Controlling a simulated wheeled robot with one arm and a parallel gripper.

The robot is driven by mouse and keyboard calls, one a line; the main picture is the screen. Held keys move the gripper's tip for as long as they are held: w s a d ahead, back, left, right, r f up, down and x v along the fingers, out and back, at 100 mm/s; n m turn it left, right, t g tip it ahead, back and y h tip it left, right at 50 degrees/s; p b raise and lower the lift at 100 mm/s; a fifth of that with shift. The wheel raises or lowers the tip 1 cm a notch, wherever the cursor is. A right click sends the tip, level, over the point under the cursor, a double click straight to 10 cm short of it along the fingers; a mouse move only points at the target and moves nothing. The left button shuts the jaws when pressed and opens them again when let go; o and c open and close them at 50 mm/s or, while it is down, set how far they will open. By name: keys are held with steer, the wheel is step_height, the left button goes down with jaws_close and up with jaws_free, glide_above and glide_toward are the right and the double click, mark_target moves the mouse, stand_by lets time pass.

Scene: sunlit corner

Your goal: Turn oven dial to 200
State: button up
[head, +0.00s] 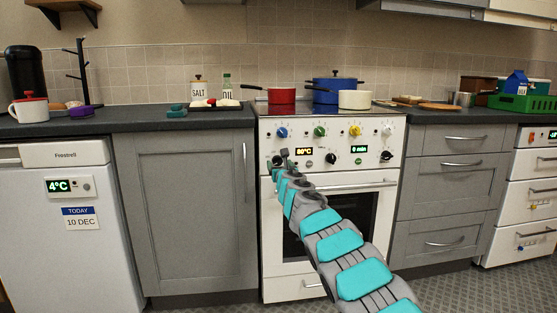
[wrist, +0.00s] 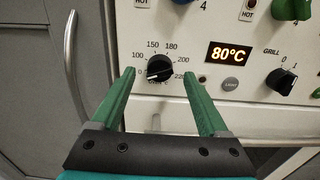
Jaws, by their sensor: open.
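The oven dial (wrist: 158,67) is a black knob on the white oven panel, with a printed scale around it showing 0, 100, 150, 180 and a partly hidden number above 200. Its white mark appears on the left, lower side. The orange display (wrist: 229,54) reads 80°C; it also shows in the head view (head: 305,151). My gripper (wrist: 158,73) is open, its two green fingers on either side of the dial in the picture. Whether they touch it I cannot tell.
Coloured hob knobs, such as the green one (head: 319,131), sit above. A vertical cupboard handle (wrist: 71,65) stands left of the dial. The oven door handle (head: 355,188) runs below.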

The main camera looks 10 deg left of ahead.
mark_target(278, 162)
steer(key=shift+w+a+r+p, duration=0.25)
steer(key=shift+w+a+p, duration=0.05)
steer(key=shift+w+p, duration=0.3)
steer(key=shift+w+a+f+p, duration=0.1)
steer(key=shift+w+f+p, duration=0.05)
steer(key=shift+w+p, duration=0.25)
steer(key=shift+w+a+f+p, duration=0.15)
steer(key=shift+w+p, duration=0.15)
steer(key=shift+w, duration=0.15)
steer(key=shift+d, duration=0.15)
jaws_close()
